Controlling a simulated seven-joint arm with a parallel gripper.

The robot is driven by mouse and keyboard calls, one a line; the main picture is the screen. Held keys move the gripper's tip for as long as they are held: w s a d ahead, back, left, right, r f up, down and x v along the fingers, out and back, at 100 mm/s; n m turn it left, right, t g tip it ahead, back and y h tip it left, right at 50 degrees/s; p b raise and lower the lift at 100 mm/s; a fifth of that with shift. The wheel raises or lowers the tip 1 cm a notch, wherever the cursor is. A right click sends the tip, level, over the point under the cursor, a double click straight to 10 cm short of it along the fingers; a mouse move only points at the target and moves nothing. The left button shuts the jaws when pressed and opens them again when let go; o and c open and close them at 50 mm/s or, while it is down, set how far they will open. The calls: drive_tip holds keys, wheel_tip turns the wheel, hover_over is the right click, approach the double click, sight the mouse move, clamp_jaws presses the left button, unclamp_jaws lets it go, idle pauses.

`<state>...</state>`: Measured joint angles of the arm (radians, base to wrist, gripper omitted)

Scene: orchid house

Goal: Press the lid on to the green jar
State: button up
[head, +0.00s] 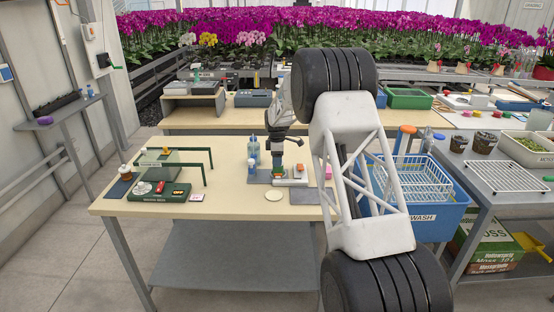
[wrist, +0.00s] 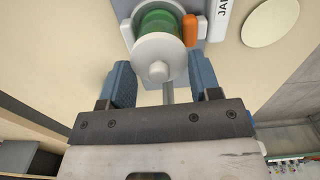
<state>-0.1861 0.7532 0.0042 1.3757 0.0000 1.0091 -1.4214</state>
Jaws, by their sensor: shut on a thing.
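The green jar (wrist: 158,20) lies beyond the lid in the wrist view, with a white rim and an orange piece (wrist: 190,31) at its side. In the head view the jar (head: 278,171) is small and partly hidden under my gripper (head: 278,160). The white round lid (wrist: 160,50) with its knob sits between my gripper's blue-grey fingers (wrist: 163,80) in the wrist view. My gripper is shut on the lid, which is lined up with the jar. I cannot tell whether the lid touches the jar or is seated.
A grey base (head: 259,179) sits under the jar. A blue wash crate (head: 428,218) is at right.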

idle(0.9)
drive_tip(key=o, duration=1)
drive_tip(key=shift+c, duration=0.2)
drive_tip(key=shift+o, duration=0.4)
drive_tip(key=shift+o, duration=0.8)
drive_tip(key=shift+r, duration=0.2)
drive_tip(key=shift+r, duration=3.25)
clamp_jaws()
